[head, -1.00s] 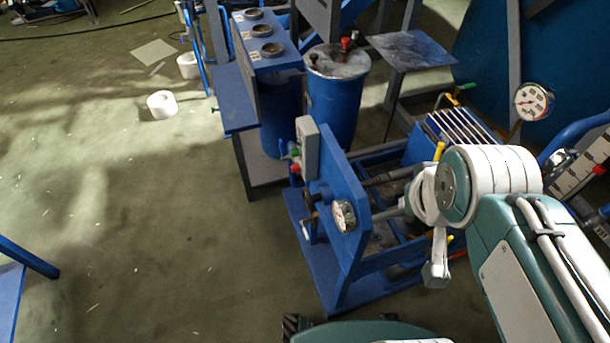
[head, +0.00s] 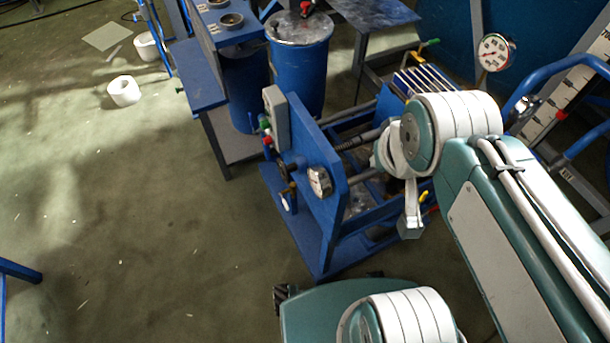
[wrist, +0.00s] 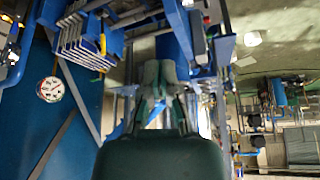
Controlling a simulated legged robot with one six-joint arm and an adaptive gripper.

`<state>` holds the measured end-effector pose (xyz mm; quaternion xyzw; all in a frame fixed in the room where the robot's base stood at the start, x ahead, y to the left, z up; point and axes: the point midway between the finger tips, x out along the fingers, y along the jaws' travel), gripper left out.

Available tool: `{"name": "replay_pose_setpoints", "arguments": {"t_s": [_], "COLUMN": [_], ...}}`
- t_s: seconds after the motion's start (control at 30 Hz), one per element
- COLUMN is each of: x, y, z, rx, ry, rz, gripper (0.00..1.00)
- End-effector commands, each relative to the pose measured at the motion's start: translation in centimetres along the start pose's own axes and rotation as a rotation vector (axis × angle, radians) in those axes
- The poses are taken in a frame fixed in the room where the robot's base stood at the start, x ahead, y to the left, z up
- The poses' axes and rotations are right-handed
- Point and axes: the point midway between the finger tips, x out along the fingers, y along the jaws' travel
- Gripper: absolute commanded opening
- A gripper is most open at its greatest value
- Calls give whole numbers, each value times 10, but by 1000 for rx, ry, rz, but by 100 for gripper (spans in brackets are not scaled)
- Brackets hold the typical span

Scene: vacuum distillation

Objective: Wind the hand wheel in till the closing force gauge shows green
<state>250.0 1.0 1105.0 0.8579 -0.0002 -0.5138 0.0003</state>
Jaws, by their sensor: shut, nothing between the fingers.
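The blue press frame (head: 330,215) stands upright left of my arm in the head view. A small round gauge (head: 320,181) sits on its end plate; its face is turned away too far to read. A small crank-like part (head: 287,188) shows on the outer side of this plate; I cannot tell whether it is the hand wheel. My gripper (wrist: 160,88) shows in the wrist view, shut and empty, with blue framework beyond its fingers.
A grey box (head: 276,118) with coloured buttons is on the plate. A blue drum (head: 297,70) stands behind the frame. A larger dial gauge (head: 495,52) is at upper right; it also shows in the wrist view (wrist: 51,89). The floor at left is clear around a white roll (head: 124,91).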

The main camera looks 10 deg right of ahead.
Motion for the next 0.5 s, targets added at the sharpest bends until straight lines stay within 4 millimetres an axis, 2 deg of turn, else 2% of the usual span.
{"name": "replay_pose_setpoints", "arguments": {"t_s": [0.03,0.07,0.1,0.17,0.2,0.37,0.5], "x": [0,0,0,1,3,23,48], "y": [0,0,0,-1,-2,-11,-23], "z": [0,0,0,-3,-6,-32,-57], "rx": [0,0,0,-3,-7,-40,-75], "ry": [0,0,0,-5,-13,-68,-125], "rz": [0,0,0,-2,-4,-18,-32], "gripper": [0,4,22,49,54,54,54]}}
